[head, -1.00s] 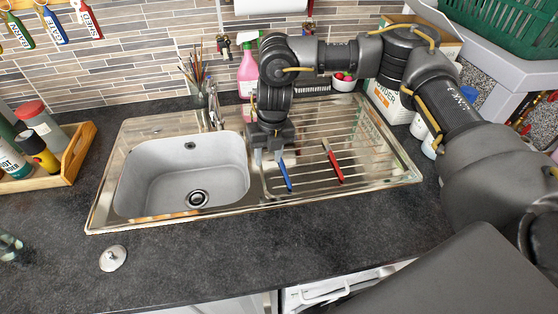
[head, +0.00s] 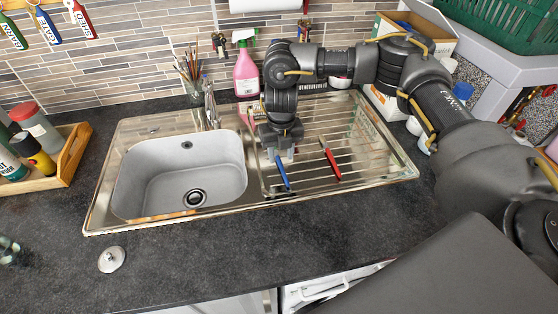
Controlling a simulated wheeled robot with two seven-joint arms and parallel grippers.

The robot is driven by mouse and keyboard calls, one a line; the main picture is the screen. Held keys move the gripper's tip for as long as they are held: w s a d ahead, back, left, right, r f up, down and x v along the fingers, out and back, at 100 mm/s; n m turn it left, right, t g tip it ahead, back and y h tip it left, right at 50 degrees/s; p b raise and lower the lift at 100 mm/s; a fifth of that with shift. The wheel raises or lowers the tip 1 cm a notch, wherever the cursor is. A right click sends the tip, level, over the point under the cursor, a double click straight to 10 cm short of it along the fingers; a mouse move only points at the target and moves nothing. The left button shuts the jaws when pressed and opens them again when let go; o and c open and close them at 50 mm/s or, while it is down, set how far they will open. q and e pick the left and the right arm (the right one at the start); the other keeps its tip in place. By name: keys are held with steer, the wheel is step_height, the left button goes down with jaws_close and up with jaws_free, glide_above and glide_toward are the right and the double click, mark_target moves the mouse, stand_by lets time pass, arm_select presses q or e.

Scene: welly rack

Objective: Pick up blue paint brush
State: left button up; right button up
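The blue paint brush (head: 283,176) lies on the ribbed drainboard (head: 350,172) of the steel sink, just right of the bowl. My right gripper (head: 281,155) points down over its far end, with its two fingers apart. The far end of the brush shows between or just behind the fingertips; I cannot tell whether they touch it. The gripper hides part of that end. A red paint brush (head: 330,160) lies to the right on the same drainboard. My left gripper is not in view.
The tap (head: 210,105) and a jar of brushes (head: 193,85) stand behind the bowl. A pink spray bottle (head: 245,75) is behind my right gripper. A wooden tray of bottles (head: 70,158) is at left. The front worktop is mostly clear except for a plug (head: 111,259).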

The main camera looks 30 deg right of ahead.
mark_target(282, 167)
steer(key=f, duration=0.3)
steer(key=f+p, duration=0.1)
steer(key=f, duration=0.1)
steer(key=shift+w+d+f, duration=0.1)
steer(key=shift+w+d, duration=0.1)
steer(key=shift+d, duration=0.1)
jaws_close()
